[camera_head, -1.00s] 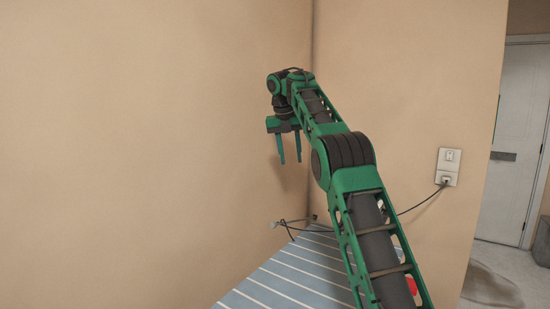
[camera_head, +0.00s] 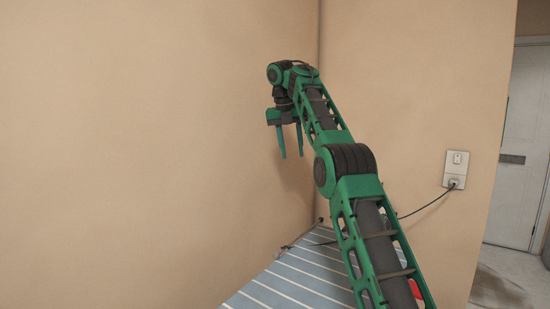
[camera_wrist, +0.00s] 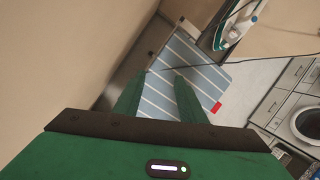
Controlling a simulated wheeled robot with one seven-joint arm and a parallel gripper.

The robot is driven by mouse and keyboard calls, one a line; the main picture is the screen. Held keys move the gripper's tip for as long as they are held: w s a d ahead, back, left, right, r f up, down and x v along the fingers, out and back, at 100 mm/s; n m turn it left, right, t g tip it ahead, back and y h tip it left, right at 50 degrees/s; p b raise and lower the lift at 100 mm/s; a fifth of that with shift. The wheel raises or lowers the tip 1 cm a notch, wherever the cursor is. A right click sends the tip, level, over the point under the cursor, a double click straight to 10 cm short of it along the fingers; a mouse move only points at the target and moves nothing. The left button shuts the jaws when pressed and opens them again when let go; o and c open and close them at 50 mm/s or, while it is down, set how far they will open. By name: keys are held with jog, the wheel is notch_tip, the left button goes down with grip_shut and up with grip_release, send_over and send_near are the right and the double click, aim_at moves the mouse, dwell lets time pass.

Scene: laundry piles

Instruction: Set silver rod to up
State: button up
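A thin rod-like piece (camera_head: 300,236) shows at the far end of the blue-and-white striped board (camera_head: 270,290), close to the wall corner. It looks thin and slanted, and I cannot tell for sure that it is the silver rod. My gripper (camera_head: 291,156) is above that end of the board, pointing down, with its two green fingers apart and nothing between them. In the wrist view, the fingers (camera_wrist: 152,85) spread over the striped board (camera_wrist: 182,52). A small dark fitting (camera_wrist: 150,54) shows at the board's edge there.
Beige walls meet in a corner just behind the gripper. A black cable runs to a wall socket (camera_head: 454,170). A red piece (camera_wrist: 216,107) shows at the board's edge. A green-and-white iron (camera_wrist: 238,22) and a front-loading washer (camera_wrist: 308,122) also show in the wrist view.

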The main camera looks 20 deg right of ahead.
jog(key=s+a, duration=0.5)
jog(key=a, duration=0.3)
jog(key=shift+s, duration=0.35)
jog(key=shift+f, duration=0.1)
